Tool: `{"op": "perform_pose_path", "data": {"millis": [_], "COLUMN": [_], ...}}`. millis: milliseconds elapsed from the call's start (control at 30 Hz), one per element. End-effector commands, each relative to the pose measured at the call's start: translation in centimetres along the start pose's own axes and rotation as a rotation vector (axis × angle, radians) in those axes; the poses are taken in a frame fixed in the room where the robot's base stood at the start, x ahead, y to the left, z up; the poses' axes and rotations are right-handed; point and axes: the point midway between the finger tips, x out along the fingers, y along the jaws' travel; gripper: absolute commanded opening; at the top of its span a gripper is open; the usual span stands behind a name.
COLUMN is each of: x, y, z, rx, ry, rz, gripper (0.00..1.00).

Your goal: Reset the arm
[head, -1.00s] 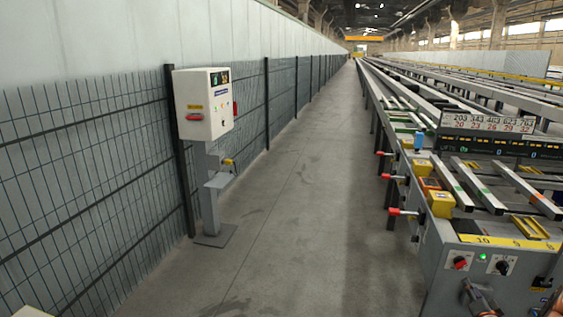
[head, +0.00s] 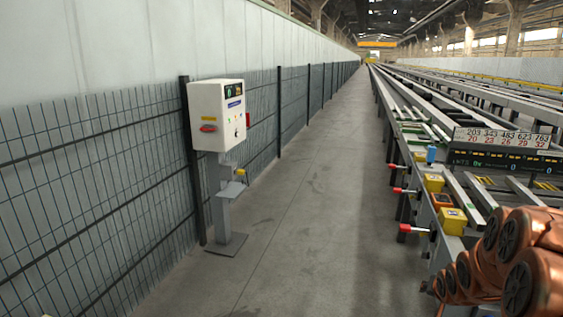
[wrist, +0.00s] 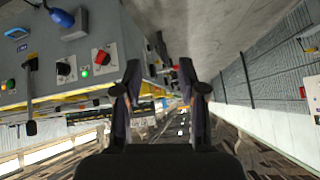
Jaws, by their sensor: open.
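My gripper (wrist: 160,88) is open and empty in the wrist view, its two dark fingers apart with nothing between them. In the head view the gripper itself is not seen. My copper-coloured arm links fill the lower right corner there and cover the front end of the runout table (head: 413,185). The wrist view looks sideways or upside down past the table's grey control panel (wrist: 80,60), which has a red knob, a black knob and a green lamp.
A white control box (head: 218,115) stands on a grey post by the mesh fence (head: 90,190) on the left. Red-tipped levers (head: 405,190) stick out from the table into the aisle. The grey floor (head: 310,220) between fence and table is clear.

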Motion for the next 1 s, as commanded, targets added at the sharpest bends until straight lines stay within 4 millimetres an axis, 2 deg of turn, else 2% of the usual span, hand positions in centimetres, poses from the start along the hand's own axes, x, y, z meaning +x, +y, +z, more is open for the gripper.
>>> {"op": "perform_pose_path", "data": {"millis": [33, 267, 500, 767, 1000], "x": [-1.8, -8.8, -16.9, -26.5, -35.1], "y": [-1.1, -4.0, -6.2, -7.5, -7.3], "z": [0.1, 3.9, 9.1, 15.3, 21.4], "rx": [-0.025, -0.129, -0.236, -0.357, -0.472], "ry": [-0.024, -0.190, -0.376, -0.580, -0.771], "rz": [0.007, 0.048, 0.066, 0.054, 0.017], "gripper": [0.41, 0.41, 0.41, 0.41, 0.41]}}
